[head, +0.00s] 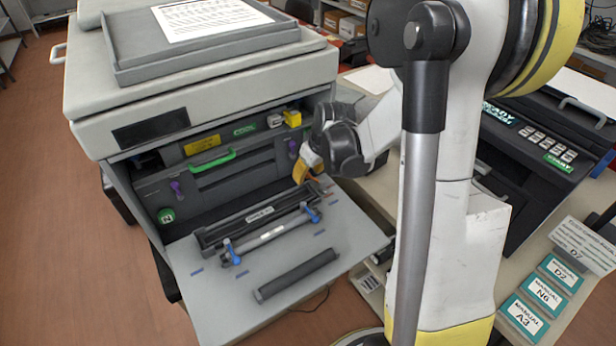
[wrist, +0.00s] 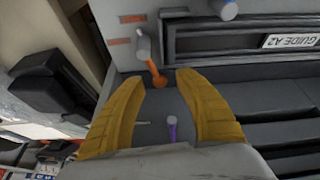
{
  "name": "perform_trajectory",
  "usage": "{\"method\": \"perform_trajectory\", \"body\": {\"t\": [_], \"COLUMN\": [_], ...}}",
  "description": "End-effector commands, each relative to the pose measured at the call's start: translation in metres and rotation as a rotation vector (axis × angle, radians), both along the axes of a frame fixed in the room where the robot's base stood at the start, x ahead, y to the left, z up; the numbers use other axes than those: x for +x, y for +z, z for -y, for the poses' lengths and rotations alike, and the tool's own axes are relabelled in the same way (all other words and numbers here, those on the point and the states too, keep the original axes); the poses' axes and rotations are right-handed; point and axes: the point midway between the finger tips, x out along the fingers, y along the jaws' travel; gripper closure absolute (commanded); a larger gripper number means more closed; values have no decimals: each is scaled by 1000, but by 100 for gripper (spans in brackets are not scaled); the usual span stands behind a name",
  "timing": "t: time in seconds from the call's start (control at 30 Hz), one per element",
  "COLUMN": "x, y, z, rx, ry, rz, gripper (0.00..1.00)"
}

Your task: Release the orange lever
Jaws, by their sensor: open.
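The orange lever (wrist: 157,72) shows in the wrist view as a short arm with a pale knob at its upper end, beside a dark panel. My gripper (wrist: 160,77) has its two yellow fingers spread, with the lever's lower end between or just beyond the tips. I cannot tell if they touch it. In the head view my gripper (head: 303,174) is low at the right side of the copier's open front, above the folded-down door (head: 215,282). It holds nothing that I can see.
The copier (head: 200,83) stands open. On its door lie a dark tray unit (head: 215,236), a bar with blue ends (head: 270,235) and a dark roller (head: 297,275). Another purple lever (wrist: 172,130) is between my fingers.

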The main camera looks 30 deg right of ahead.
Motion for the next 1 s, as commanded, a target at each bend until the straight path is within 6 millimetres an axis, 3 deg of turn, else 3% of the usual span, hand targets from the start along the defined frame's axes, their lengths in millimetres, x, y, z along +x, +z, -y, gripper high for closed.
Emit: {"method": "perform_trajectory", "body": {"t": [0.33, 0.47, 0.5, 0.8, 1.0], "x": [2, 2, 2, 2, 5], "y": [-4, -4, -4, -4, -5], "z": [0, 0, 0, 0, 4], "rx": [0, 0, 0, 0, 0], "ry": [0, 0, 0, -4, -116], "rz": [0, 0, 0, 0, 2], "gripper": [60, 98, 100, 100, 100]}}
